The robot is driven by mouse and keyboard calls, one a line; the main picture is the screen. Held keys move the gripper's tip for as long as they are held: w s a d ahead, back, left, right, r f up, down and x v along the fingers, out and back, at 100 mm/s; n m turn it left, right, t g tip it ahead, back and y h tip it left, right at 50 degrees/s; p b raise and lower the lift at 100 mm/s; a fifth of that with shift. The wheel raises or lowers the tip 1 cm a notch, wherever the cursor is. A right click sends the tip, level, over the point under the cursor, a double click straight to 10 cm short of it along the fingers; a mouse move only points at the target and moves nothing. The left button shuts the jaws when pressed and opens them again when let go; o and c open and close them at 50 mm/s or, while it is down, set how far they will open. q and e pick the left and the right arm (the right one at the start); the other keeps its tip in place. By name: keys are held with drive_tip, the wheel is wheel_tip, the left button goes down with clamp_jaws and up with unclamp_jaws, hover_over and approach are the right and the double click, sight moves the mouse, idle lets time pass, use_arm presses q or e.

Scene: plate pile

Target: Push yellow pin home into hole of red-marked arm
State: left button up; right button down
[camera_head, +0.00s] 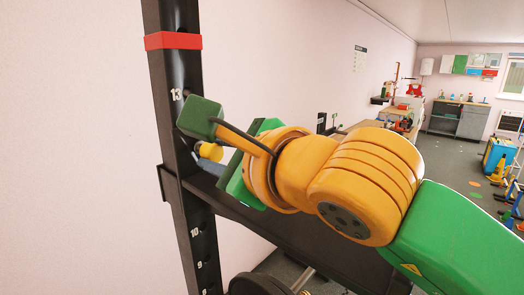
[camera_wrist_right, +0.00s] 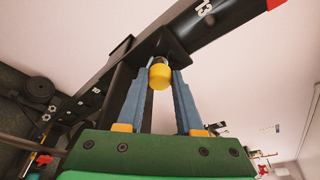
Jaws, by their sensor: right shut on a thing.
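The yellow pin (camera_head: 210,151) is at the black upright (camera_head: 187,215), just below the number 13. In the right wrist view its round yellow head (camera_wrist_right: 160,77) sits between the tips of my right gripper (camera_wrist_right: 161,72). The two blue-grey fingers are shut on it. My right gripper (camera_head: 206,157) also shows in the head view, reaching in from the right. A black arm (camera_head: 247,217) runs from the upright toward the lower right. The pin's shaft and the hole are hidden, so I cannot tell how deep the pin is. My left gripper is out of view.
A red band (camera_head: 173,41) circles the upright above the pin. Dark weight plates (camera_head: 259,285) and a bar are at the bottom of the head view. A workbench, cabinets (camera_head: 458,120) and blue equipment (camera_head: 497,155) stand far off at the right.

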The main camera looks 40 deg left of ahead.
drive_tip(key=shift+a, duration=0.2)
idle(0.4)
drive_tip(key=shift+c, duration=2.4)
unclamp_jaws()
drive_tip(key=shift+a, duration=0.1)
drive_tip(key=shift+f+b, duration=0.1)
drive_tip(key=shift+b, duration=0.2)
drive_tip(key=b+v, duration=0.4)
drive_tip(key=v, duration=0.2)
drive_tip(key=shift+d, duration=0.25)
drive_tip(key=shift+s+d, duration=0.15)
drive_tip(key=shift+d, duration=0.3)
drive_tip(key=shift+a+r, duration=0.1)
drive_tip(key=shift+r, duration=0.15)
